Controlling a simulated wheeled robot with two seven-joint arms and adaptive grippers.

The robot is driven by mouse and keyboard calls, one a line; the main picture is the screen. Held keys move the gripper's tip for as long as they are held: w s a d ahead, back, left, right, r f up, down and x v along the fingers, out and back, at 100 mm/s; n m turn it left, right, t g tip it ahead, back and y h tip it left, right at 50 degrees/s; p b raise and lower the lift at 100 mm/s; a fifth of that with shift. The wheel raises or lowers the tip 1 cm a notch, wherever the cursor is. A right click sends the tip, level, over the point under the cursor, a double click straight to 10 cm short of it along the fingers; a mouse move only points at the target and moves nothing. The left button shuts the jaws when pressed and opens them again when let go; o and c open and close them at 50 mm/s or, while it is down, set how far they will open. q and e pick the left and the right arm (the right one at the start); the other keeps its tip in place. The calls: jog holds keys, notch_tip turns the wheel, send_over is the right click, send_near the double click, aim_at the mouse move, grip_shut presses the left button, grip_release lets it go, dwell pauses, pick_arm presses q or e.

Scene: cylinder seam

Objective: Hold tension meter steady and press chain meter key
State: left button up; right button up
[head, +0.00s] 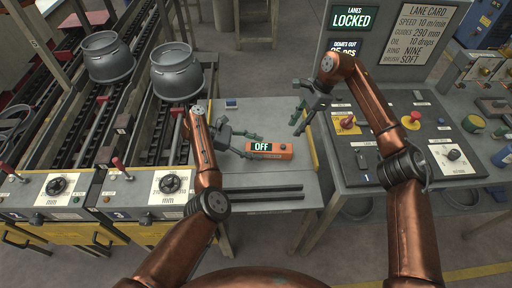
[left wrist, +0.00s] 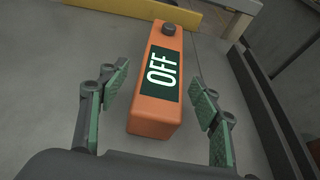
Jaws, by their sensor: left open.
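The orange meter (head: 283,149) lies on the grey table, its dark display reading OFF. It also shows in the left wrist view (left wrist: 150,122), with a dark round key (left wrist: 168,29) on top at its far end. My left gripper (head: 253,146) is open at the meter's left end. In the left wrist view the left gripper's pads (left wrist: 160,100) stand on either side of the near part of the meter, with a gap on each side. My right gripper (head: 298,122) hangs above the table, up and right of the meter, empty, its fingers apart.
A yellow strip (head: 314,148) edges the table's right side. A control console (head: 440,140) with a red knob and a sign reading LOCKED stands to the right. Grey cans (head: 178,75) stand on chain tracks at left. Two dark rails (head: 262,192) lie in front of the meter.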

pick_arm(q)
jog(key=shift+c, duration=0.5)
jog(key=c, duration=1.4)
pick_arm(e)
grip_shut()
jog(key=shift+f, duration=0.1)
dwell(0.5)
